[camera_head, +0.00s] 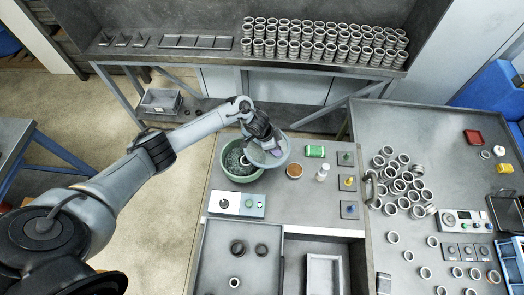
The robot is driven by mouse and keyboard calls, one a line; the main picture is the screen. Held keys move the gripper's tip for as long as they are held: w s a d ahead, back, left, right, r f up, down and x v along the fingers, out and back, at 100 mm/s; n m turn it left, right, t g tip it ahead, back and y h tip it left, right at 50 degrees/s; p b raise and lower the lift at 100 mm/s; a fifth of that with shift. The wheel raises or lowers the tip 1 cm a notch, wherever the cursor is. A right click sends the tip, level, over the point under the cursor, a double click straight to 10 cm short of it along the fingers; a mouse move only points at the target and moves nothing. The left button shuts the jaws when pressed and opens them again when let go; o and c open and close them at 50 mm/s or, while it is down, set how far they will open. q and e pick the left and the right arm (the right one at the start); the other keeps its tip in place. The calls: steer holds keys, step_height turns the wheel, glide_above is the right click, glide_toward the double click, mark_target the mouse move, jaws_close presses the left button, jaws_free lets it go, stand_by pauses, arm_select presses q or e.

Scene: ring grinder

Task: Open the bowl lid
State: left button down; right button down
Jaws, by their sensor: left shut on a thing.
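A green bowl (232,170) stands on the grey work table. Its left part is uncovered and shows a dark grey inside with a small ring-like shape. A pale grey-blue round lid (260,158) is at the bowl's right side and overlaps its right rim in the camera_head view. My left gripper (272,148) reaches in from the left and is shut on the lid, covering part of it. I cannot tell whether the lid touches the bowl rim. My right gripper is not in view.
A control box (237,204) sits just in front of the bowl. A round orange-brown dish (294,171), a white bottle (322,172) and a green packet (315,151) stand to the right. Many metal rings (400,180) lie on the right table; stacked rings (320,45) fill the back shelf.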

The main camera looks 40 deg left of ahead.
arm_select(q)
steer(key=w+n, duration=0.2)
steer(key=w, duration=0.1)
steer(key=w+n+y, duration=0.1)
steer(key=w, duration=0.1)
steer(key=shift+w+a+n+t, duration=0.2)
steer(key=shift+a+n+t, duration=0.15)
steer(key=shift+n+t, duration=0.05)
steer(key=w+n, duration=0.1)
steer(key=w+a+n+y+b, duration=0.1)
steer(key=w, duration=0.1)
steer(key=w+a+n+b, duration=0.1)
steer(key=shift+w+a+f+n+y, duration=0.1)
steer(key=shift+w+a+n+y, duration=0.2)
steer(key=shift+y, duration=0.1)
steer(key=shift+w+a+n+b, duration=0.45)
steer(key=shift+w+a+n, duration=0.2)
steer(key=shift+n, duration=0.05)
steer(key=c, duration=0.8)
jaws_free()
steer(key=shift+o, duration=0.2)
